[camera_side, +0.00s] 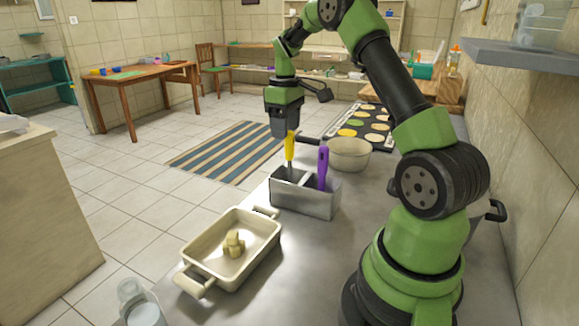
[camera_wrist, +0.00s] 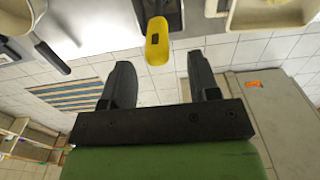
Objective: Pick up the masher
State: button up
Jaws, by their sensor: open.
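A metal utensil holder (camera_side: 305,201) stands on the counter with two handles sticking up from it. One is yellow (camera_side: 290,147) and the other purple (camera_side: 323,168). The heads are mostly hidden inside, so I cannot tell which one is the masher. My gripper (camera_side: 283,131) is above the holder, close to the top of the yellow handle. In the wrist view, my gripper (camera_wrist: 160,64) is open, and the yellow handle (camera_wrist: 157,42) is just ahead, roughly centred between the fingers. Nothing is seen held.
A clear jar (camera_side: 140,303) stands at the near counter edge. A wall shelf (camera_side: 535,54) is at right.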

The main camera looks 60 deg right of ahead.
aim_at(287, 145)
notch_tip(287, 145, down, 5)
jog(key=shift+f, duration=0.15)
jog(key=shift+c, duration=0.4)
jog(key=c, duration=0.9)
